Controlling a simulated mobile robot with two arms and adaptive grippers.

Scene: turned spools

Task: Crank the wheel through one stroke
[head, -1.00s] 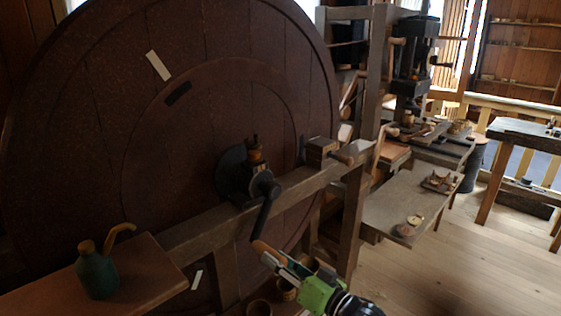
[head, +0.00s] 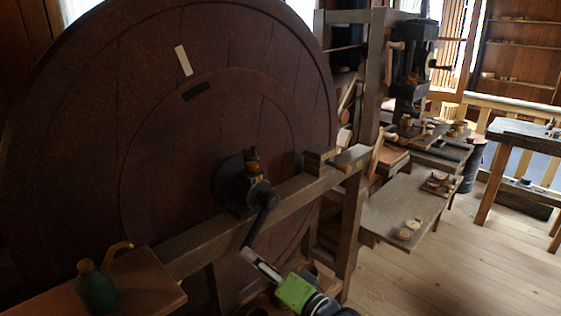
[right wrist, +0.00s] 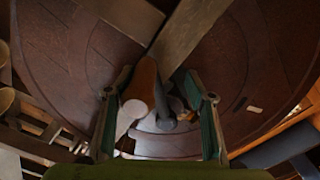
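The great dark red-brown wheel (head: 90,150) fills the left of the head view, with a pale mark (head: 183,60) and a black mark near its top. Its black crank arm (head: 262,222) slants down and slightly left from the hub. My right gripper (head: 262,264) is at the arm's lower end and hides most of the handle there. In the right wrist view, the brown wooden handle (right wrist: 142,84) lies between the fingers of the gripper (right wrist: 158,75), close to the left finger. A gap shows on the right side, so the gripper is open around it. My left gripper is out of view.
A wooden beam (head: 205,249) runs across the wheel's front below the hub. A green jug (head: 97,290) stands on a board (head: 150,284) at lower left. A low bench (head: 400,205) with small turned pieces is to the right. The floor at lower right is clear.

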